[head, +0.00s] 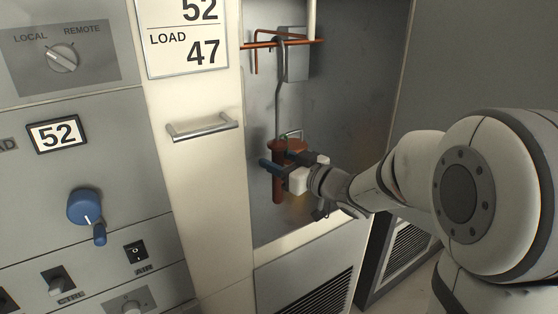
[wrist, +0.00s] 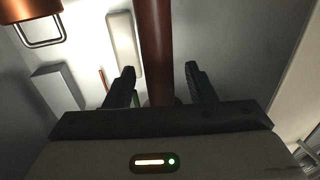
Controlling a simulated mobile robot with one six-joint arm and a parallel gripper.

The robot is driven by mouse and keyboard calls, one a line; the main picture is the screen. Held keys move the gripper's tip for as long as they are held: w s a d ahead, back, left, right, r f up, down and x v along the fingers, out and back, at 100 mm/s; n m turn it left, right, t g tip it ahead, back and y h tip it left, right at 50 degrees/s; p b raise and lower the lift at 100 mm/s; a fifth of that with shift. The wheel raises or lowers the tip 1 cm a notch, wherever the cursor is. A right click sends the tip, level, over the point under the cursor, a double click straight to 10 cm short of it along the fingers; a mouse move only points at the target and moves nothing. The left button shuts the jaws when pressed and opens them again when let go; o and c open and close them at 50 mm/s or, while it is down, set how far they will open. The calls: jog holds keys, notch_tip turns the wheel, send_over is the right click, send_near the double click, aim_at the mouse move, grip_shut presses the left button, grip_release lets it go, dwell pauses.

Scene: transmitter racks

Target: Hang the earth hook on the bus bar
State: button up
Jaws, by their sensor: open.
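The earth hook (head: 278,95) is a grey metal rod with a brown handle (head: 278,190) and a wider brown collar. It stands upright in the open bay. Its curved top meets the copper bus bar (head: 300,42) and appears to be over it; whether it bears on the bar is too small to tell. My gripper (head: 271,169) is at the handle just below the collar. In the wrist view the brown handle (wrist: 155,45) runs between the two dark fingers (wrist: 160,72), which are spread with gaps beside it.
A grey block (head: 298,55) and a white post (head: 311,18) are by the bar. A cabinet panel with a metal handle (head: 203,127) and knobs stands to the left. A vented panel (head: 305,290) lies below the bay. The bay's right side is bare.

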jog(key=s+a+f+v, duration=0.1)
jog(key=s+a+v, duration=0.1)
jog(key=v, duration=1.6)
jog(key=shift+s, duration=0.25)
dwell(0.9)
jog(key=shift+d, duration=0.15)
